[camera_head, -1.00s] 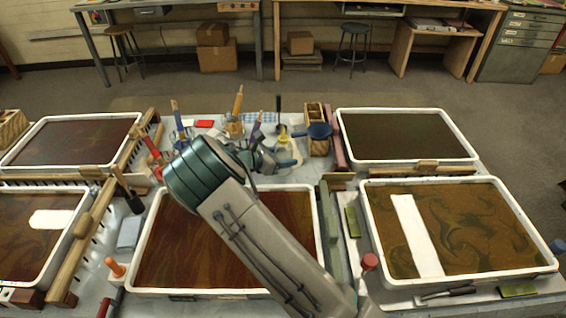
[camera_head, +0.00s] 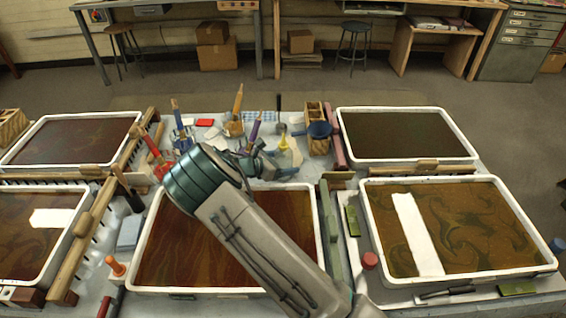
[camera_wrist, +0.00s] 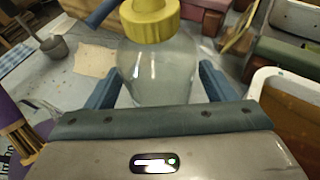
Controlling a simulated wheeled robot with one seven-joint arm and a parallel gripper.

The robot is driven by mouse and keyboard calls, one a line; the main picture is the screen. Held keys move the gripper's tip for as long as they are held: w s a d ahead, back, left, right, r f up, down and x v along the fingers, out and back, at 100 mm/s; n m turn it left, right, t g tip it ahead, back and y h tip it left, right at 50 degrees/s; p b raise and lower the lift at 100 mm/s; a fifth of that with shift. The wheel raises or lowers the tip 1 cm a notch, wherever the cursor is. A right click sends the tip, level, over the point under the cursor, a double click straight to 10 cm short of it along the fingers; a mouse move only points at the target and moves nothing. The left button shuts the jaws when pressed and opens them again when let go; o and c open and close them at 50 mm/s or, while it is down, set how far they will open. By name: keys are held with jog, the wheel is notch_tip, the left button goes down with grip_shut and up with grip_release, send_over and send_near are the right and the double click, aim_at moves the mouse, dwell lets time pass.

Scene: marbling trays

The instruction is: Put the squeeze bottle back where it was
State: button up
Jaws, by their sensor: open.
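The squeeze bottle has a clear, rounded body and a yellow cap. It stands on the work table behind the middle tray, where the head view shows the bottle (camera_head: 284,141) just beyond my gripper (camera_head: 271,163). In the wrist view the bottle (camera_wrist: 157,66) is upright between the two blue fingers of my gripper (camera_wrist: 158,88). The fingers are open, one on each side, with a visible gap to the bottle. The bottle's base is hidden behind the gripper body.
The middle tray (camera_head: 228,291) lies under my arm. A wooden holder (camera_head: 314,112) and a blue-grey pot (camera_head: 320,130) stand right of the bottle. Pots with brushes, including an orange-handled one (camera_head: 238,102), stand to its left. A pale sheet (camera_wrist: 95,61) lies near the bottle.

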jog(key=b+v, duration=0.1)
jog(key=v, duration=1.1)
jog(key=s+d+r+m+g+y, duration=0.3)
jog(key=s+d+r+m, duration=0.25)
jog(key=d, duration=0.35)
jog(key=s+d+r+m+g+y, duration=0.2)
jog(key=s+d+r+m+g, duration=0.25)
jog(key=d+m, duration=0.3)
jog(key=s+d+r+m+t+y, duration=0.1)
jog(key=s+d+r+m+y, duration=0.1)
jog(key=s+m, duration=0.4)
jog(key=s+d+r+m+t+y, duration=0.1)
jog(key=s+d+r+m+y, duration=0.2)
jog(key=s, duration=1.1)
jog(key=d+m+y, duration=0.1)
jog(key=m, duration=0.2)
jog(key=shift+r+t, duration=0.25)
jog(key=shift+t, duration=0.1)
